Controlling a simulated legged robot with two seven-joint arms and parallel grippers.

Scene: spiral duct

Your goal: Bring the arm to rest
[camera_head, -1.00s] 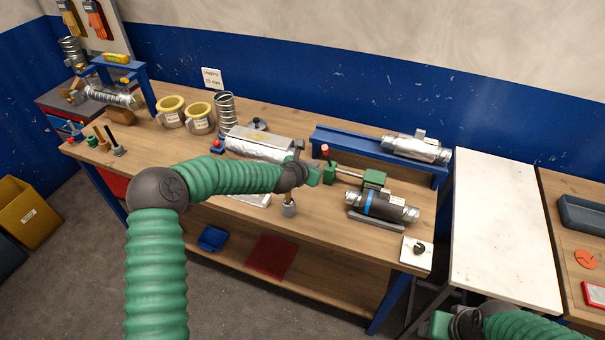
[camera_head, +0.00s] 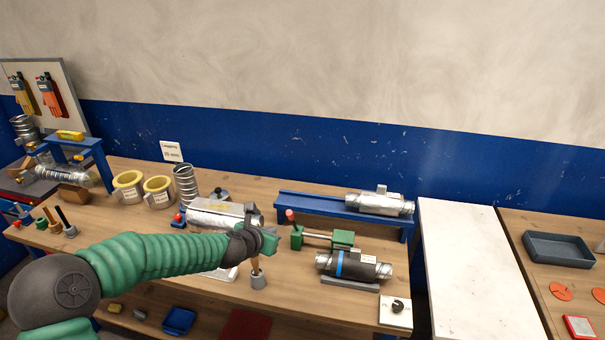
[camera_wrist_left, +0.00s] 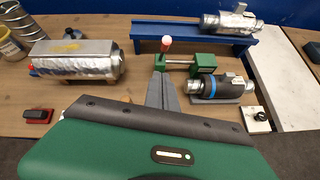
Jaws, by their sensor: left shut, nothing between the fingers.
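My left arm, ribbed green with dark joints, comes in from the left in the head view. Its gripper (camera_head: 272,243) is over the front part of the workbench (camera_head: 290,315), near a small grey pot with a wooden handle (camera_head: 258,277). In the left wrist view the gripper's grey fingers (camera_wrist_left: 162,92) are together with nothing between them. They point toward the green clamp with a red knob (camera_wrist_left: 185,63). My right gripper is outside both current views.
A dark duct piece with a blue band (camera_head: 352,266) lies on a grey stand. A silver duct (camera_head: 380,203) rests on the blue rail (camera_head: 310,203). A foil-wrapped duct (camera_head: 212,213) lies left of my gripper. The white tabletop (camera_head: 465,260) at right is clear.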

